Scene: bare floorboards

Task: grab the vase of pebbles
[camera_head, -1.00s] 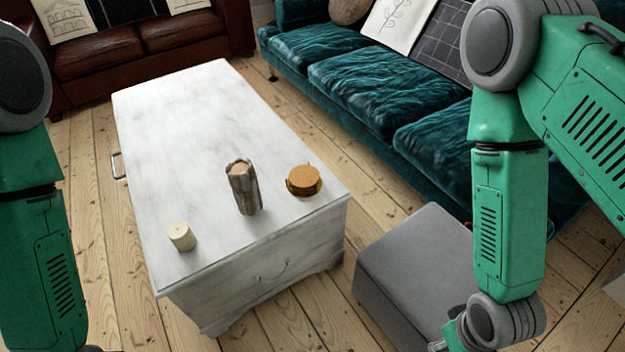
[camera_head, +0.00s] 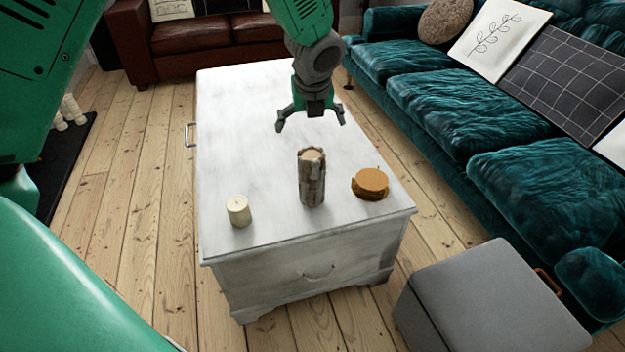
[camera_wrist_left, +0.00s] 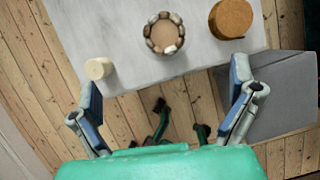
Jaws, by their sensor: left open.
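The vase of pebbles (camera_head: 312,180) stands upright on the white chest, a tall grey-brown cylinder with a tan top. In the left wrist view its round top (camera_wrist_left: 165,33) shows from above, ringed by pebbles, at the upper middle. My left gripper (camera_head: 311,125) is open and empty, its fingers spread, and appears just above and behind the vase in the head view. In the left wrist view its two blue-padded fingers (camera_wrist_left: 165,82) stand wide apart, with the vase ahead of the gap between them. My right gripper is not in view.
The white chest (camera_head: 245,135) also bears a cream candle (camera_head: 238,211) left of the vase and a round orange-brown object (camera_head: 370,183) close to its right. A grey ottoman (camera_head: 490,300) stands at the front right, a teal sofa (camera_head: 440,95) behind it. The chest's back half is clear.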

